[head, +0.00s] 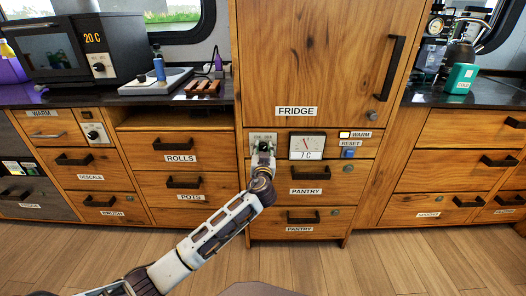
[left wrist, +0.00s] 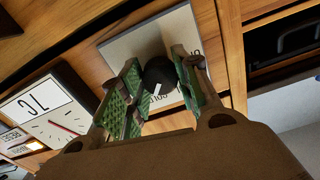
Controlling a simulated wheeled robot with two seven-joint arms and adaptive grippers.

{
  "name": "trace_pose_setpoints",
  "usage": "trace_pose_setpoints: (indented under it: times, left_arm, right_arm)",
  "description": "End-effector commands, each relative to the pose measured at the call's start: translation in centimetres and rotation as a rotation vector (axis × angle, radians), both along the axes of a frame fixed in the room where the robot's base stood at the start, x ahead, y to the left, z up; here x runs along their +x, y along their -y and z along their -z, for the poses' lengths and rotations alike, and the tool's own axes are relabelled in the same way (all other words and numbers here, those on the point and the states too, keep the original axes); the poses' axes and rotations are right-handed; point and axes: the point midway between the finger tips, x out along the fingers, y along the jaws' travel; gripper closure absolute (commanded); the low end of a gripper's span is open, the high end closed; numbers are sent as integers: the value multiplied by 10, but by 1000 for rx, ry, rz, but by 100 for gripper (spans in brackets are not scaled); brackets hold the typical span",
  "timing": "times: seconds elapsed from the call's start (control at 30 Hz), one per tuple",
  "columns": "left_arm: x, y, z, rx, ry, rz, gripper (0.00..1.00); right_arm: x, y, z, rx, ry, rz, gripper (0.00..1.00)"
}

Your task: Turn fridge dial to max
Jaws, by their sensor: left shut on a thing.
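The fridge dial (left wrist: 158,74) is a round black knob with a white mark on a pale plate (left wrist: 122,48), seen in the left wrist view. In the head view its plate (head: 254,135) is below the FRIDGE door, left of the gauge. My left gripper (left wrist: 157,92) has its green-padded fingers on both sides of the knob, shut on it. In the head view the gripper (head: 263,158) covers most of the dial. The plate's lettering is partly hidden, so I cannot tell the setting. My right gripper is not in view.
A gauge (head: 306,147) beside the dial reads 7 C. Right of it are a WARM lamp (head: 345,135) and a blue RESET button (head: 349,154). PANTRY drawers (head: 309,174) lie below. Another dial (head: 93,134) is on the left cabinet. The floor in front is clear.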

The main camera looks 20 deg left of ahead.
Motion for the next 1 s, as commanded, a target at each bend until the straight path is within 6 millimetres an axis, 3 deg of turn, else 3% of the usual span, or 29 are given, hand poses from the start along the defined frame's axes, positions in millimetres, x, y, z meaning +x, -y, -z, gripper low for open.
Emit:
trace_pose_setpoints:
  times: [0.37, 0.5, 1.0]
  left_arm:
    - [0, 0, 0, 183, -56, 0, 92]
    - [0, 0, -1, 267, -80, 0, 92]
    - [0, 1, -1, 642, -188, 1, 92]
  right_arm:
    - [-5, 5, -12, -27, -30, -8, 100]
    - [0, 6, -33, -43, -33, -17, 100]
    - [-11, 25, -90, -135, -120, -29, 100]
